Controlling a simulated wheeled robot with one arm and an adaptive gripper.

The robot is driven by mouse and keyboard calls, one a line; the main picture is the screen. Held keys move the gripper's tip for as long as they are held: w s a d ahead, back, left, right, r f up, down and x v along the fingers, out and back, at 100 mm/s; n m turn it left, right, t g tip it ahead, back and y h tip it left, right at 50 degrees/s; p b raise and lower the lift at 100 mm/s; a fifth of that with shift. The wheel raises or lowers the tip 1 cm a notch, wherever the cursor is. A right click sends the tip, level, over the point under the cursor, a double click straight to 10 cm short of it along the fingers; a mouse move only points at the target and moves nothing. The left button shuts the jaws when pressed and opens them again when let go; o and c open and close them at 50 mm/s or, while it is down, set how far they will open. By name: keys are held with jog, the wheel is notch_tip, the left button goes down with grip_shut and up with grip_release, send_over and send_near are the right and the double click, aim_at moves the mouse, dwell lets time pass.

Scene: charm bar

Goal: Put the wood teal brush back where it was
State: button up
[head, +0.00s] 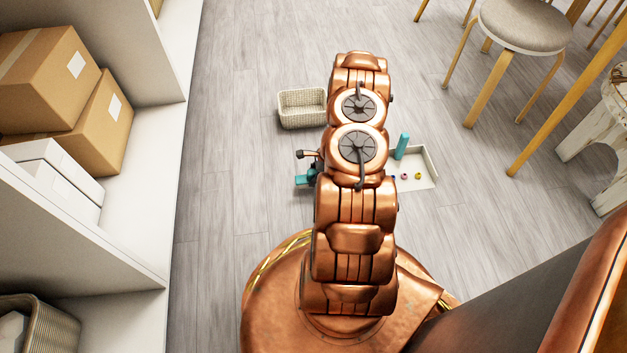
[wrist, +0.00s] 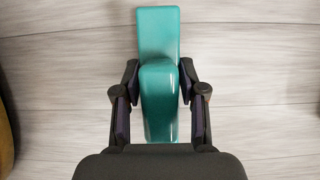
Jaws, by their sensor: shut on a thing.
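The teal brush (wrist: 158,35) is between the fingers of my gripper (wrist: 159,85) in the wrist view, with a flat block end and a rounded part nearer the palm. My gripper is shut on it. In the head view a teal end of the brush (head: 303,180) shows left of my arm. Most of my gripper is hidden there behind the arm. I cannot tell how high the brush is above the floor.
A woven basket (head: 302,108) stands on the floor beyond the brush. A pale tray (head: 428,162) right of my arm holds a teal cylinder (head: 402,145) and small coloured pieces. White shelves with boxes (head: 75,115) line the left; a stool (head: 524,25) stands upper right.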

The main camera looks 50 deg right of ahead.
notch_tip(320, 180, down, 2)
jog(key=shift+f+b, duration=0.15)
jog(key=shift+b, duration=0.25)
jog(key=o, duration=1.2)
jog(key=shift+o, duration=0.2)
